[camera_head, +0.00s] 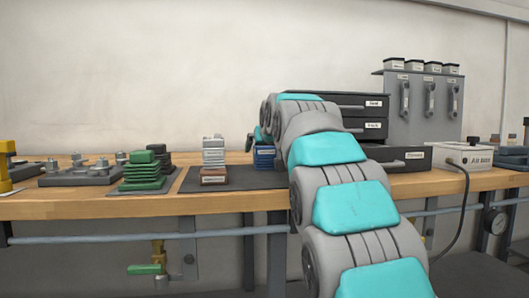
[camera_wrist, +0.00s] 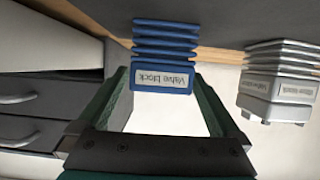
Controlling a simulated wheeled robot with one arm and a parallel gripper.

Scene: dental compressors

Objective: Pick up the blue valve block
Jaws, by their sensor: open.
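The blue valve block (camera_head: 264,156) stands on the dark mat on the workbench, partly hidden by my arm in the head view. In the wrist view, the blue valve block (camera_wrist: 163,77) shows its ribs and a "Valve block" label, and the picture looks upside down. My gripper (camera_wrist: 162,82) has two dark green fingers spread wide, with nothing held. The block lies ahead of the gap between the fingertips; I cannot tell whether they reach beside it. In the head view my gripper is mostly hidden behind my arm.
A silver valve block (camera_wrist: 280,85) stands close beside the blue one, behind a reddish-brown block (camera_head: 213,177). Green ribbed blocks (camera_head: 140,175) stand further left on the bench. Black drawers (camera_head: 400,157) and a white box (camera_head: 465,156) stand to the right.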

